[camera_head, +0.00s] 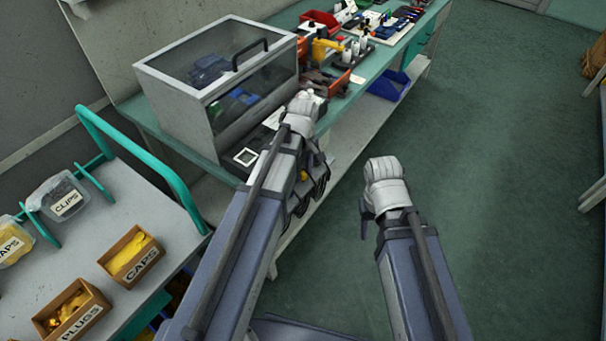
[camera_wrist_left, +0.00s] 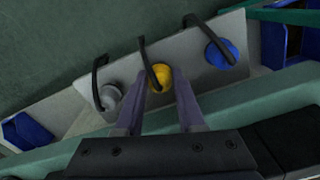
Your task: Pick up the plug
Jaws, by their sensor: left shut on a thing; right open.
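A round yellow plug (camera_wrist_left: 163,72) sits at a light grey panel with a black curved strap across it in the left wrist view. My left gripper (camera_wrist_left: 160,88) has its two fingers on either side of it and is shut on it. A small yellow spot of it (camera_head: 304,176) shows beside my left gripper in the head view, mostly hidden by the arm. My right gripper (camera_head: 365,222) is open, hanging over the floor apart from the bench; its fingers are mostly hidden.
On the panel (camera_wrist_left: 190,85), a grey round piece (camera_wrist_left: 110,97) and a blue one (camera_wrist_left: 221,52) flank the yellow plug, each with a black strap. A glass-fronted cabinet (camera_head: 205,75) stands on the bench. A cart at left holds CAPS (camera_head: 132,258) and PLUGS (camera_head: 72,310) boxes.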

